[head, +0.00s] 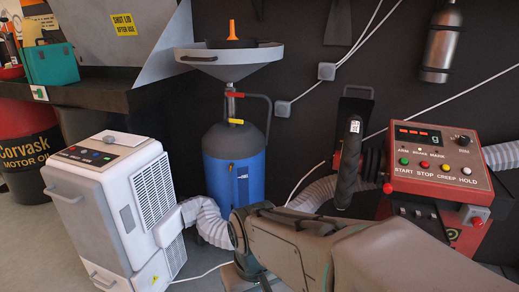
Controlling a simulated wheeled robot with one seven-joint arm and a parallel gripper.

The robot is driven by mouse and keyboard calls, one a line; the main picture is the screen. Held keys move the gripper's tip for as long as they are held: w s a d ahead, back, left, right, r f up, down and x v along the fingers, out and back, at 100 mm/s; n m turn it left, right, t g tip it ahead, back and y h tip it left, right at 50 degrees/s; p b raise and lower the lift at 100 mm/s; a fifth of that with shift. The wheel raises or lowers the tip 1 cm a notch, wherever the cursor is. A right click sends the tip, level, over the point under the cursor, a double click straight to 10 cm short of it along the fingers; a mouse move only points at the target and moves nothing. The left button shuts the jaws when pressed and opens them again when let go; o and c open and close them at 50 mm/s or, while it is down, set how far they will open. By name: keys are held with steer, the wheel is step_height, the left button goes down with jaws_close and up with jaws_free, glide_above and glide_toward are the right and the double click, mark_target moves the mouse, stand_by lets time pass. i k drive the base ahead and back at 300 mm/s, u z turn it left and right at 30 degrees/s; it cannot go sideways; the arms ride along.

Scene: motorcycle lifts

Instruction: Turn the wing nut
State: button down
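I cannot make out a wing nut for certain in the head view. The blue oil drainer (236,170) stands upright at the centre, with a wide grey funnel pan (232,62) on top. Its post carries a small yellow fitting (236,121) and a red grip, too small to tell their exact shape. The white machine (112,210) at left has a pale round fitting (117,139) on its top, also unclear. A bulky grey-brown form, probably part of my arm, fills the lower right. My gripper's fingers do not show.
A red control box (440,158) with coloured buttons stands at right. A grey corrugated hose (207,221) runs from the white machine behind the grey-brown form. A dark bench (95,98) and an oil drum (25,150) are at left. A gas cylinder (441,45) hangs on the wall.

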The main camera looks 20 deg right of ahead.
mark_target(329, 157)
steer(key=z, duration=0.25)
steer(key=i, duration=0.75)
steer(key=z, duration=0.9)
steer(key=i, duration=0.35)
steer(key=u, duration=1.85)
steer(key=k, duration=0.4)
steer(key=z, duration=0.8)
steer(key=i, duration=0.5)
